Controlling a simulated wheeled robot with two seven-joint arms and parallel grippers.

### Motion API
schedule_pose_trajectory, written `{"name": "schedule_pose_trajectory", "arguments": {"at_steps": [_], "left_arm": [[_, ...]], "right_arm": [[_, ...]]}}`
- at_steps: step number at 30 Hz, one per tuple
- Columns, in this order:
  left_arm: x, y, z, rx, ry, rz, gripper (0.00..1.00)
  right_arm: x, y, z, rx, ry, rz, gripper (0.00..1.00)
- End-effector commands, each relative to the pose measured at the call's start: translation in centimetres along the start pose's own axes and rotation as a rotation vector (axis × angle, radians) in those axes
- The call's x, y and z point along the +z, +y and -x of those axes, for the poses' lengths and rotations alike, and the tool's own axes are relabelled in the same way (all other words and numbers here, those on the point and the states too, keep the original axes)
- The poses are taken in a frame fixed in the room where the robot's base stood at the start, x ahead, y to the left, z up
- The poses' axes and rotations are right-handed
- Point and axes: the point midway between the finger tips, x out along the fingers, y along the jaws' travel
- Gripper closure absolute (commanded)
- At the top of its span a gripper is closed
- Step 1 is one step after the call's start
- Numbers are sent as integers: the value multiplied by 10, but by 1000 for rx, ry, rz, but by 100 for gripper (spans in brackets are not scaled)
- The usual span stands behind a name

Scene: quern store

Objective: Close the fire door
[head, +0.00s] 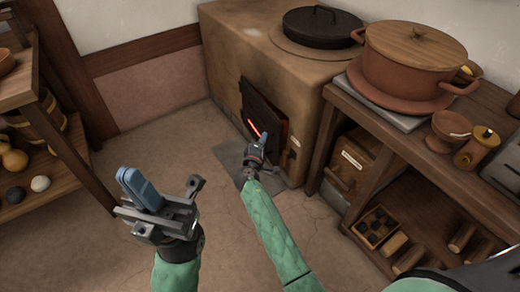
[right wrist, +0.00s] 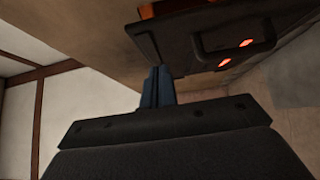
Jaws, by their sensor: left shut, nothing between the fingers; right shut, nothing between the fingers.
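The fire door (head: 254,103) is a dark metal panel on the front of the clay stove (head: 222,62). It stands ajar, with an orange glow showing at its edge. In the right wrist view the door (right wrist: 185,45) shows a handle (right wrist: 241,62) and red glowing slots. My right gripper (head: 264,138) is shut and empty, in front of the door's lower part; its blue fingers (right wrist: 158,86) are close to the door's edge, and I cannot tell whether they touch. My left gripper (head: 138,190) is shut and empty, held over the floor away from the stove.
A black lidded pan (head: 322,24) sits on the stove. At right a wooden bench (head: 440,112) bears a large clay pot (head: 415,60) and small jars; a wooden box (head: 352,160) is below. A shelf (head: 22,88) with pots stands at left. The floor between is clear.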

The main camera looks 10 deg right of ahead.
Motion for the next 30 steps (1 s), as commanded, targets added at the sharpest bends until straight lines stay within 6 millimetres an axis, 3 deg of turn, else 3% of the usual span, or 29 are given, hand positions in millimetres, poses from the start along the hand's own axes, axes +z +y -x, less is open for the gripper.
{"name": "schedule_pose_trajectory", "arguments": {"at_steps": [3, 9, 26, 30], "left_arm": [[0, 0, 3, -2, 3, 6, 100], [1, 1, 6, 1, 0, 4, 100], [1, 2, 8, 10, -9, 5, 100], [1, 2, 6, 9, -8, 6, 100]], "right_arm": [[4, -1, -19, 1, 0, 1, 100], [21, 0, -35, 1, 0, 0, 100], [29, 0, -42, 0, 0, 0, 100], [40, 1, -53, 0, -2, 1, 100]]}}
